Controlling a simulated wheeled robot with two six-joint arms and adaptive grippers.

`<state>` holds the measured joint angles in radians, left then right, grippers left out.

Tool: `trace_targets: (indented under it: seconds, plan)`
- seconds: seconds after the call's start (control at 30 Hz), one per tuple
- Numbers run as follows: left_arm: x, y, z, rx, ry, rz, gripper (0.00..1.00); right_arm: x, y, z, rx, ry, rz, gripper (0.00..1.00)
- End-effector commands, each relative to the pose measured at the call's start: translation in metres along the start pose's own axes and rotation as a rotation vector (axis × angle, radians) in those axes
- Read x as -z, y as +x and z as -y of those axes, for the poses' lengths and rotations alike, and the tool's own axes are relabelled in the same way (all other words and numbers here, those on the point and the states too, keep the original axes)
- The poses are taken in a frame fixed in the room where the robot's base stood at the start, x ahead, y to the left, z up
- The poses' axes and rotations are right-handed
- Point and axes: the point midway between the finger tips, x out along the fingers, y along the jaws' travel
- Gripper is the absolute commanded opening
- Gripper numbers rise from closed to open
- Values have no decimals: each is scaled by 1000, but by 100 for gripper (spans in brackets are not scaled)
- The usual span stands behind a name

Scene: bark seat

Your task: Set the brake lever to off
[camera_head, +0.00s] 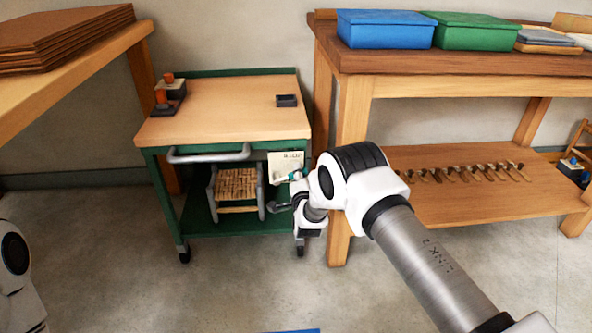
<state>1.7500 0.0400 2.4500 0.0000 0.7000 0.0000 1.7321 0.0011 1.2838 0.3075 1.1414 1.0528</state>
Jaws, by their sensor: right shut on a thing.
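A pale plate with dark lettering (285,162) is on the front right of the green cart, below its top. A small teal part (294,176), which looks like the brake lever's grip, shows just under the lettering. My right gripper (291,189) is at this spot and is shut on the lever. The gripper and wrist hide most of the lever, and its exact setting cannot be read. My left gripper is out of view; only a white part of my left arm shows at the left edge.
The cart (220,125) has a wooden top, a grey front handle (208,155) and castors. A woven seat (236,185) stands on its lower shelf. A wooden bench (450,62) with blue and green boxes stands close on the right. The floor in front is mostly clear.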

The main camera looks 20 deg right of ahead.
Motion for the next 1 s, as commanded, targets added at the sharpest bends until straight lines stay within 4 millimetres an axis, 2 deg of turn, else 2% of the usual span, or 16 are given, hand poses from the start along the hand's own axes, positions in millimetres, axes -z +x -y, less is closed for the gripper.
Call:
trace_targets:
  seconds: [0.4,0.93,0.97,1.0]
  plan:
    - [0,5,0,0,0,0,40,-2,0,-16,0,203,-1,0]
    - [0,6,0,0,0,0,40,-2,0,-18,-1,230,0,0]
    - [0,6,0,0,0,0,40,-2,0,-18,-1,230,0,31]
    - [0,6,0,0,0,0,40,-2,0,-18,-1,229,0,45]
